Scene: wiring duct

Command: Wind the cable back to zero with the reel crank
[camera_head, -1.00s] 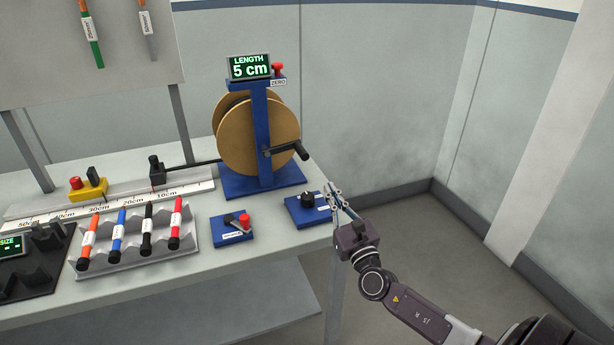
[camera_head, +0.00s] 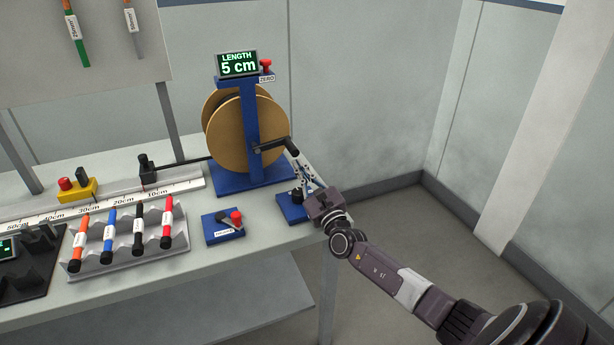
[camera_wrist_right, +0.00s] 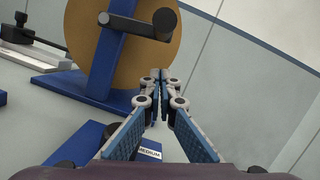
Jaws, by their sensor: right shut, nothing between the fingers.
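The cable reel (camera_head: 235,132) has a tan wooden drum on a blue stand. Its display (camera_head: 238,65) reads LENGTH 5 cm. The black crank (camera_head: 270,146) points right, with its handle (camera_head: 291,147) at the end. It also shows at the top of the right wrist view (camera_wrist_right: 163,20). My right gripper (camera_head: 303,165) is shut and empty, just below and in front of the crank handle. In the right wrist view its fingertips (camera_wrist_right: 159,76) meet below the handle and appear apart from it. A black cable (camera_head: 190,162) runs left from the reel. My left gripper is not in view.
A red ZERO button (camera_head: 266,66) sits beside the display. A blue block with a black knob (camera_head: 294,205) lies under my right gripper. A blue block with a red-knobbed lever (camera_head: 225,225), a rack of markers (camera_head: 130,238) and a ruler (camera_head: 105,203) are to the left.

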